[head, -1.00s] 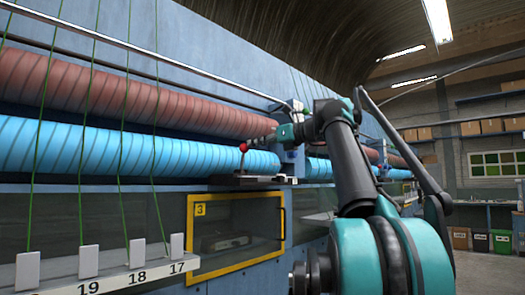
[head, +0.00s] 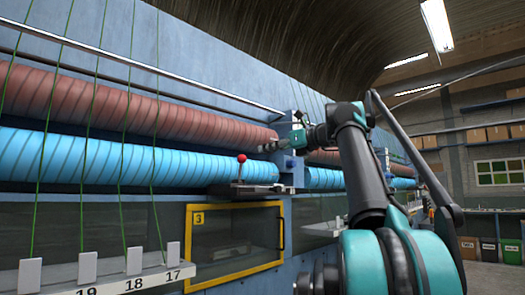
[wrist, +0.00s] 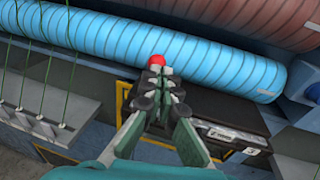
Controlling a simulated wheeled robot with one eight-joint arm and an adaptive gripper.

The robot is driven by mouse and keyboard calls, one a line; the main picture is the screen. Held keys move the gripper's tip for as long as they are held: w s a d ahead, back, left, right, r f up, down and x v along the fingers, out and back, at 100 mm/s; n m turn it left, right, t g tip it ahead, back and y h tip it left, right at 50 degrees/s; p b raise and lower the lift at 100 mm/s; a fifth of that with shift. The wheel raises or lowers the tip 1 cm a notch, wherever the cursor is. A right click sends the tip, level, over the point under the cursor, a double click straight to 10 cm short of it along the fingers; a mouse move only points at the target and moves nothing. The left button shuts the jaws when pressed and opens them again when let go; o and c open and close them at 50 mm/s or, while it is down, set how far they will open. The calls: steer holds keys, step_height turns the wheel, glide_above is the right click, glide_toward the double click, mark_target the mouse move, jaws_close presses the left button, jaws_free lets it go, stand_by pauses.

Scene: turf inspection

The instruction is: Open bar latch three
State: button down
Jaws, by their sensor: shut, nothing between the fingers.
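A lever with a red ball knob (head: 241,158) stands upright on a dark flat base (head: 252,190), above the yellow-framed window marked 3 (head: 235,240). I take this lever to be bar latch three. In the wrist view the red knob (wrist: 157,60) shows just past my fingertips, and the dark base (wrist: 205,107) lies to their right. My gripper (head: 264,148) is shut and empty, to the right of and slightly above the knob in the head view. It also shows in the wrist view (wrist: 158,76). I cannot tell whether it touches the knob. My fingers hide the lever's shaft there.
A blue roller (head: 110,158) and a red-brown roller (head: 130,108) run along the machine behind the lever. Green threads drop to a white numbered rail (head: 105,278) at lower left. A blue bracket (head: 291,150) stands beside my gripper. Shelves with boxes are far right.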

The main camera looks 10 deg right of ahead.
steer(key=v, duration=0.8)
steer(key=shift+r, duration=0.35)
